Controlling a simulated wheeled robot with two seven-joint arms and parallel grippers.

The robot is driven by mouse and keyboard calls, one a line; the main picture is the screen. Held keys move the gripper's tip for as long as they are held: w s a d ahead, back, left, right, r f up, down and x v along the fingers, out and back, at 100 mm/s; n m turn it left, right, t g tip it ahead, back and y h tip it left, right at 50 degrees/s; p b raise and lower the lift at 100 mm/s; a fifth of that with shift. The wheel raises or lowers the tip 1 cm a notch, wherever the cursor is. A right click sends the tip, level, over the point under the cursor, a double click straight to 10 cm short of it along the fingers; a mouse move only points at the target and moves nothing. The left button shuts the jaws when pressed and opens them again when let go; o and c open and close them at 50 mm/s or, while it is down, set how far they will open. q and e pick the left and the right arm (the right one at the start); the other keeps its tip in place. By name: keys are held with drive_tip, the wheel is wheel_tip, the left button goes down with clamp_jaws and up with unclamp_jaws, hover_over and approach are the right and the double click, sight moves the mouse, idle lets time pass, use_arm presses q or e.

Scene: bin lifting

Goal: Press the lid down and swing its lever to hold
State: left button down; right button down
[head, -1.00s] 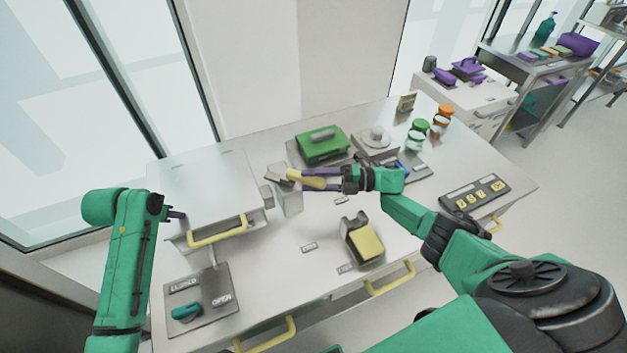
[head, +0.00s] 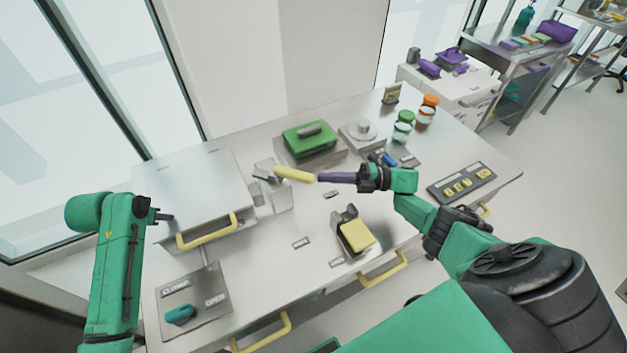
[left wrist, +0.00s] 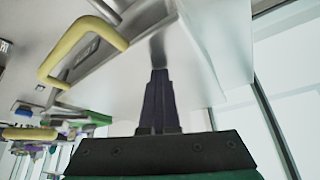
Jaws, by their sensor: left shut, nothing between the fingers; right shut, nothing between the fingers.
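The broad metal lid (head: 190,185) with a yellow front handle (head: 208,233) lies at the left of the bench. It looks nearly level; whether it is fully down I cannot tell. My left gripper (head: 172,217) is shut at the lid's front left edge. In the left wrist view its closed fingers (left wrist: 158,75) point at the lid's metal surface (left wrist: 190,60); contact is unclear. The lever, with a yellow grip (head: 294,174), stands at the lid's right side by a metal bracket (head: 281,197). My right gripper (head: 319,177) is shut and empty, its fingertips just right of the grip's end.
A panel with a teal knob (head: 180,315) marked closed and open lies in front. A green-topped box (head: 310,139), a scale (head: 362,136), jars (head: 403,130) and a yellow-padded holder (head: 356,236) stand to the right.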

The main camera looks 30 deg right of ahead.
use_arm(q)
drive_tip(key=shift+s+a+f, duration=0.1)
drive_tip(key=shift+s+f, duration=0.05)
drive_tip(key=shift+f, duration=0.2)
use_arm(e)
drive_tip(key=s+a+m+t+h, duration=0.3)
drive_tip(key=s+t+h, duration=0.1)
drive_tip(key=s, duration=0.2)
drive_tip(key=s+a+m+t+h, duration=0.2)
drive_tip(key=s+m+t+h, duration=0.15)
drive_tip(key=s, duration=0.25)
drive_tip(key=w+a, duration=0.2)
drive_tip(key=w, duration=0.9)
